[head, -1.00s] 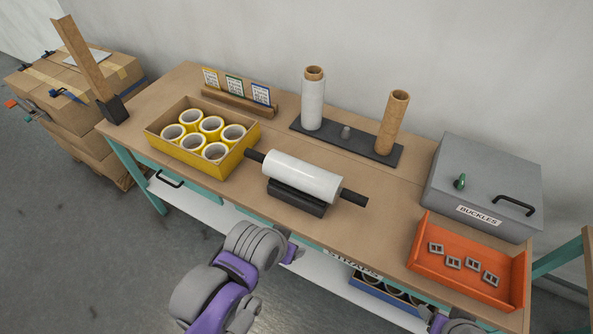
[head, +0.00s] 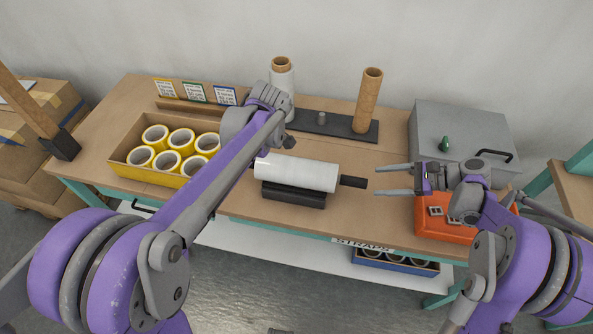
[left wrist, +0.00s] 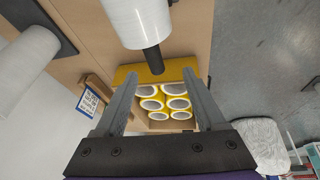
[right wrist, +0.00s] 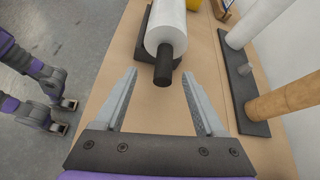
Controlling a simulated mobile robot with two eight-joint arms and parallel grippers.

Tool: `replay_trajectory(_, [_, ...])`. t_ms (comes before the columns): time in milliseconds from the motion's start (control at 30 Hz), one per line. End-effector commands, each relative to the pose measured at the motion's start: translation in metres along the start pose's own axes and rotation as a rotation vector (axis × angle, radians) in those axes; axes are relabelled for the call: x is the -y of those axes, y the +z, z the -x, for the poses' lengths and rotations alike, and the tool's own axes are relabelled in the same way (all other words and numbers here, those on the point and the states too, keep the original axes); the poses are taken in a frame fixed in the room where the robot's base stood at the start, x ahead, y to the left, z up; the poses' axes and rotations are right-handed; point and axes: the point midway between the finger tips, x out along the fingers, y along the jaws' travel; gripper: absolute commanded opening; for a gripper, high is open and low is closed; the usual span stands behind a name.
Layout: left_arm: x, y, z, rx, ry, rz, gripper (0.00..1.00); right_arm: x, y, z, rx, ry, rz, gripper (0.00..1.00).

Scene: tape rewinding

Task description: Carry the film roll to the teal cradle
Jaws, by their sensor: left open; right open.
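The film roll (head: 296,173) is a white cylinder with black handles, resting on a black cradle (head: 294,195) on the workbench. My right gripper (head: 378,180) is open and points left at the roll's right handle (head: 354,181). In the right wrist view that handle (right wrist: 163,76) sits between the fingertips, untouched. My left arm crosses over the roll's left end and hides its left handle in the head view. In the left wrist view my left gripper (left wrist: 162,80) is open, with the handle end (left wrist: 153,60) near and between its fingertips. No teal cradle shows in these views.
A yellow-sided box of tape rolls (head: 150,178) stands left of the film roll. Upright rolls on a dark base (head: 330,124) stand behind. Another teal-framed table (head: 575,175) is at the right edge.

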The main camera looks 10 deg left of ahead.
Motion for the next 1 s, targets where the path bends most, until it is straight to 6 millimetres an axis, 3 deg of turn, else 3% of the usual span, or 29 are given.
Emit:
replay_trajectory(167, [-0.016,-0.003,-0.011,-0.029,-0.025,0.113,0.72,0.009,-0.017,0.002,0.093,-0.002,-0.083,0.72])
replay_trajectory(633, [-0.018,-0.004,-0.016,-0.034,-0.029,0.136,0.72,0.010,-0.018,-0.002,0.110,0.000,-0.098,0.72])
replay_trajectory(767, [-0.018,-0.005,-0.031,-0.034,-0.029,0.136,0.72,0.010,-0.017,-0.017,0.110,0.001,-0.096,0.72])
replay_trajectory(1000, [-0.016,-0.006,-0.074,-0.034,-0.029,0.136,0.72,0.010,-0.012,-0.061,0.110,0.002,-0.096,0.72])
